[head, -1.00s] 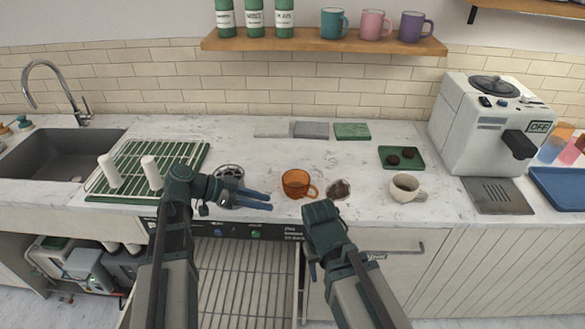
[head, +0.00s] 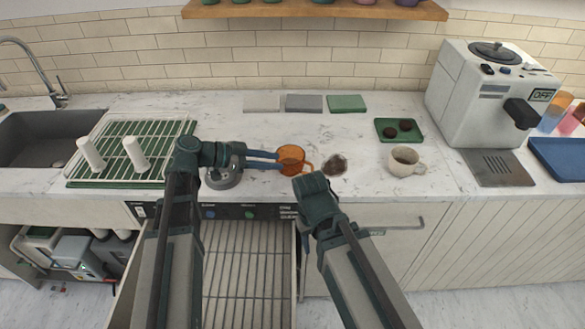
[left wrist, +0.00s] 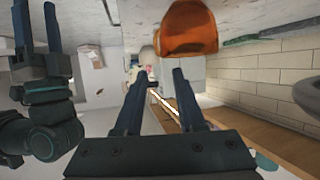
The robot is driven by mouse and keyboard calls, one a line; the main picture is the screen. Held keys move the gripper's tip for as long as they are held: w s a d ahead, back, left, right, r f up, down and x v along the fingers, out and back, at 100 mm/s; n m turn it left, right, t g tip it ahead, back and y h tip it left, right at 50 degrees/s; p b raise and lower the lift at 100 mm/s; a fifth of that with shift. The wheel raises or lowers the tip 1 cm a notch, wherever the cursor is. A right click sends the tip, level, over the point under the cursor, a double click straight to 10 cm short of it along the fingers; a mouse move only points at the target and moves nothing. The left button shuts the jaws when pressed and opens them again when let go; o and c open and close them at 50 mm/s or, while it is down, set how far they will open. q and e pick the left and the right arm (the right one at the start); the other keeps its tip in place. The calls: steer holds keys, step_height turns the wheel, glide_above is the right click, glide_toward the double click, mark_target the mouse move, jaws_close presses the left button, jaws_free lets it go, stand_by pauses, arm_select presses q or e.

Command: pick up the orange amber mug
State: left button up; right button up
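The orange amber mug (head: 291,160) stands on the marble counter, its handle to the right. In the left wrist view the mug (left wrist: 188,30) is beyond the fingertips, off to the upper right. My left gripper (head: 279,159) comes at it from the left, with its fingertips at or very close to the mug's left side; I cannot tell whether they touch. The left wrist view shows its fingers (left wrist: 165,78) apart with nothing between them. My right gripper's fingers are hidden in the head view, but show apart and empty in the left wrist view (left wrist: 37,20).
A round metal item (head: 222,177) lies under my left gripper. A dish rack (head: 115,172) is at left, a coffee machine (head: 490,105) at right.

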mark_target(295, 165)
arm_select(q)
steer(key=shift+b+x, duration=0.45)
steer(key=shift+x, duration=0.45)
steer(key=d+f+b, duration=0.1)
steer(key=w+d+f, duration=0.1)
steer(key=shift+w+d+b, duration=0.1)
steer(key=shift+d+b, duration=0.2)
steer(key=shift+b, duration=0.1)
steer(key=shift+d+f, duration=0.1)
steer(key=shift+d, duration=0.2)
jaws_close()
stand_by(0.4)
